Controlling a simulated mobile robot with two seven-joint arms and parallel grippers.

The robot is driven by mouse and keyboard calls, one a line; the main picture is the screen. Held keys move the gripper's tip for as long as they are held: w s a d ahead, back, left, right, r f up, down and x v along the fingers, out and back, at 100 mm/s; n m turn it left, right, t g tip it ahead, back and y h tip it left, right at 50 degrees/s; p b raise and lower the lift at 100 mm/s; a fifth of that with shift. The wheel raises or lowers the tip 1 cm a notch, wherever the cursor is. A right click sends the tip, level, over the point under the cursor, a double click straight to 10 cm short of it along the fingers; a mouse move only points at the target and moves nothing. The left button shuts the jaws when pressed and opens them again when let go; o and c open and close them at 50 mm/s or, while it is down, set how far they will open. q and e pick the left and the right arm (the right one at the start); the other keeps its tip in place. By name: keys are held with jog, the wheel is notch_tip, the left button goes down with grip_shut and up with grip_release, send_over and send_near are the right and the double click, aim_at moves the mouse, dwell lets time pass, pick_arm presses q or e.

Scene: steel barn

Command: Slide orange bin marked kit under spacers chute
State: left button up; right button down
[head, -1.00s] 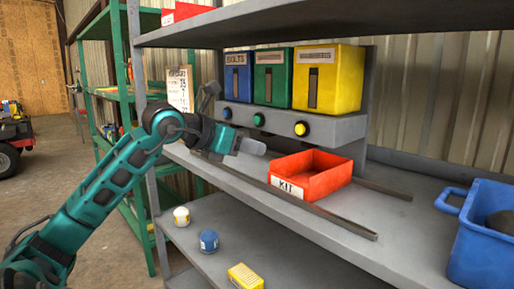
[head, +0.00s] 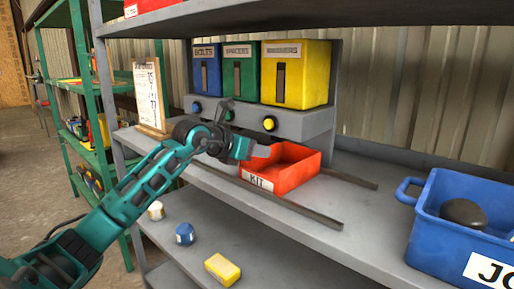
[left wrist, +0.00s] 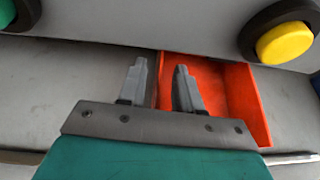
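The orange-red bin marked KIT (head: 296,172) stands on the middle shelf, in front of and slightly right of the yellow chute's button. The green chute marked SPACERS (head: 239,75) stands between the blue and yellow chutes, left of the bin. My left gripper (head: 262,152) is at the bin's left side. In the left wrist view its two fingers (left wrist: 161,75) are apart, with the bin's left wall (left wrist: 157,88) showing between them; the right finger is over the bin's inside. I cannot tell whether either finger touches the wall. My right gripper is not in view.
The blue BOLTS chute (head: 207,70) and a yellow chute (head: 295,73) flank the green one. A front rail (head: 290,206) runs along the shelf. A blue tub (head: 440,240) stands at right. A clipboard (head: 151,95) stands at left.

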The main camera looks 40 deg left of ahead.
pick_arm(q)
jog(key=shift+w+f, duration=0.15)
jog(key=shift+w, duration=0.1)
jog(key=shift+c, duration=0.3)
grip_shut()
